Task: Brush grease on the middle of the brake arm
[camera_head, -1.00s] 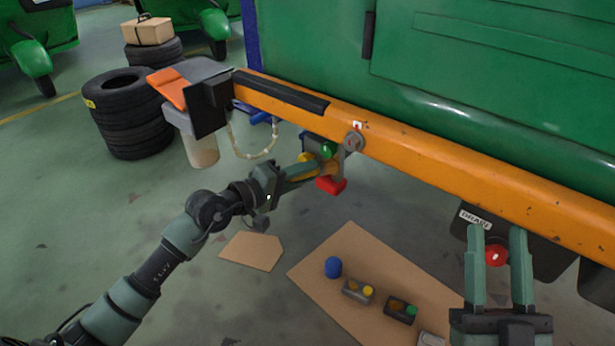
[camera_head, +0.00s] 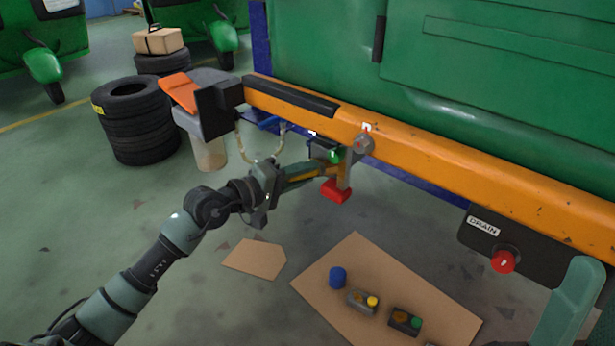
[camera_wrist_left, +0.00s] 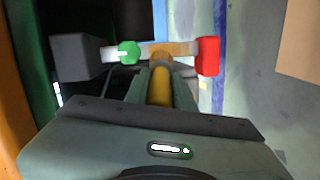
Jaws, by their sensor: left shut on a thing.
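The brake arm (camera_head: 347,168) is a short grey lever hanging from a pivot on the orange beam. It carries a green knob (camera_head: 336,155) and a red block (camera_head: 335,191). In the left wrist view the arm lies across the top, with the green knob (camera_wrist_left: 129,53), a dark grey block (camera_wrist_left: 75,57) and the red block (camera_wrist_left: 207,57). My left gripper (camera_head: 318,172) is shut on a yellow handle (camera_wrist_left: 161,86), apparently the brush. Its far end meets the arm's middle, which looks yellowish; bristles are not distinct. One finger of my right gripper (camera_head: 575,290) shows at lower right.
A drain panel (camera_head: 480,240) with a red knob (camera_head: 503,262) hangs under the orange beam (camera_head: 450,165). Stacked tyres (camera_head: 135,125) stand left.

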